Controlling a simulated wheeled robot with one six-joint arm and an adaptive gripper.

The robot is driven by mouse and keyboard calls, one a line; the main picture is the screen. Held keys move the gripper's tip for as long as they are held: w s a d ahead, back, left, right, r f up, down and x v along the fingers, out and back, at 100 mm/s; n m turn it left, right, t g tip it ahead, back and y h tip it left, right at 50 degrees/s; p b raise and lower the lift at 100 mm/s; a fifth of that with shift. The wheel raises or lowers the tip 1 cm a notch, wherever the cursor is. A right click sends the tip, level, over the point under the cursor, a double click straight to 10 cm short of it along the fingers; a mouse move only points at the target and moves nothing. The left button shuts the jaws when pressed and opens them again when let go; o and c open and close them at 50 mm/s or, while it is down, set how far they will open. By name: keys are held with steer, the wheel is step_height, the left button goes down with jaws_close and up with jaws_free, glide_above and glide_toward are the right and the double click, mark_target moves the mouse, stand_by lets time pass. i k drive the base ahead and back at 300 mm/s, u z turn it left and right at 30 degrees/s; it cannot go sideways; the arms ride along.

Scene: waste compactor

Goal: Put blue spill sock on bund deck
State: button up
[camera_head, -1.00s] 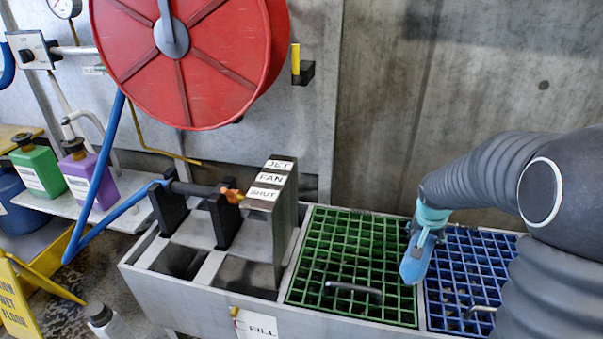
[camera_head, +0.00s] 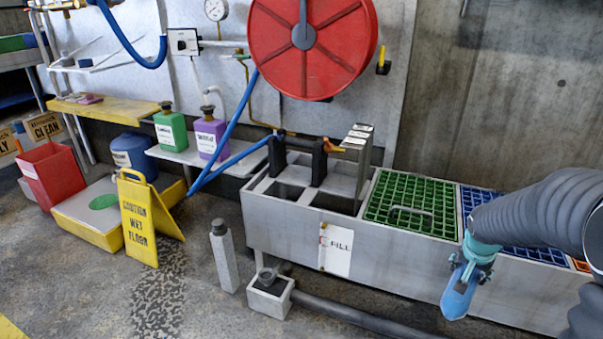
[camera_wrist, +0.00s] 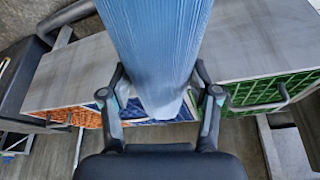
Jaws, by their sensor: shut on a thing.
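My gripper (camera_head: 468,262) is shut on the blue spill sock (camera_head: 458,296) and holds it in front of the grey trough's front wall, clear of the floor. In the wrist view the sock (camera_wrist: 155,45) runs up between the two fingers of my gripper (camera_wrist: 160,98) and hides much of the middle. A low grey platform with a yellow edge and a green disc (camera_head: 103,201) lies on the floor at the left; it looks like the bund deck (camera_head: 78,212). My gripper is far to its right.
A yellow wet-floor sign (camera_head: 138,222) stands at the platform's right front. A red bin (camera_head: 52,174) is at its left and a blue drum (camera_head: 132,155) behind it. A grey post (camera_head: 223,257) and small block (camera_head: 270,295) stand before the trough (camera_head: 285,232). The front-left floor is mostly open.

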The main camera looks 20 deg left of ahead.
mark_target(84, 216)
steer(key=u, duration=0.05)
steer(key=k, duration=0.3)
steer(key=u, duration=2.8)
steer(key=i, duration=5.9)
steer(key=z, duration=1.9)
